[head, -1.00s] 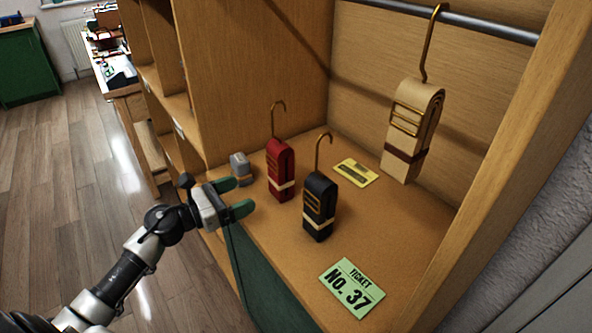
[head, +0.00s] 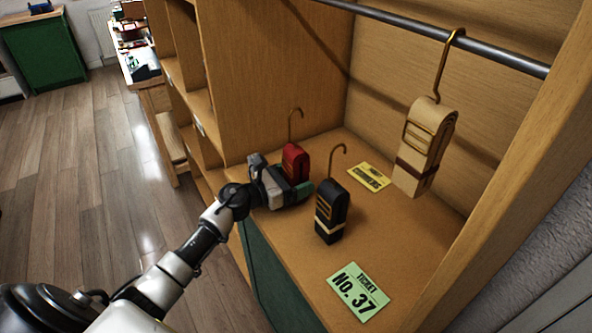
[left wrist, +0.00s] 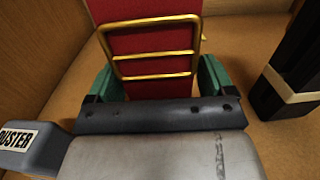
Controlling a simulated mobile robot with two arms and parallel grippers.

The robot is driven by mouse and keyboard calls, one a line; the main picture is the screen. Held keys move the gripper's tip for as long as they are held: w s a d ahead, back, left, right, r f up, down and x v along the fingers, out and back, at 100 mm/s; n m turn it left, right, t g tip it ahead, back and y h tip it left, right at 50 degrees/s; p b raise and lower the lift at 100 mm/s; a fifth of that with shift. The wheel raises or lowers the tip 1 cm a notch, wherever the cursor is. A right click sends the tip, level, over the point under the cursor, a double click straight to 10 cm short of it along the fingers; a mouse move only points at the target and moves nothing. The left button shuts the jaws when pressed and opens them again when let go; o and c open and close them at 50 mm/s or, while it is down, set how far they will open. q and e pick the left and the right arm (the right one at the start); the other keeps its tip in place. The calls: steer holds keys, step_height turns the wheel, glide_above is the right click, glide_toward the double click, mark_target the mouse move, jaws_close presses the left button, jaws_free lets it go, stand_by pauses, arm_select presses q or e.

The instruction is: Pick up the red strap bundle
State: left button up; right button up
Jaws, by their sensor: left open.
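The red strap bundle (head: 294,161), with a gold hook on top, stands on the cubby's wooden shelf. In the left wrist view the red bundle (left wrist: 150,50) shows close up with its gold buckle, between the two green fingertips of my left gripper (left wrist: 156,82). In the head view my left gripper (head: 294,188) is at the bundle and hides its lower part. The gripper is open, with a fingertip on either side of the bundle; I cannot tell whether they touch it. My right gripper is not in view.
A black strap bundle (head: 331,211) stands close to the right of my left gripper. A tan bundle (head: 424,148) hangs from the rail (head: 470,48). A yellow card (head: 369,177) and a green ticket No. 37 (head: 358,291) lie flat on the shelf.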

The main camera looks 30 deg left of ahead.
arm_select(q)
steer(key=shift+c, duration=0.3)
steer(key=c, duration=1)
steer(key=shift+r, duration=0.1)
steer(key=shift+c, duration=0.2)
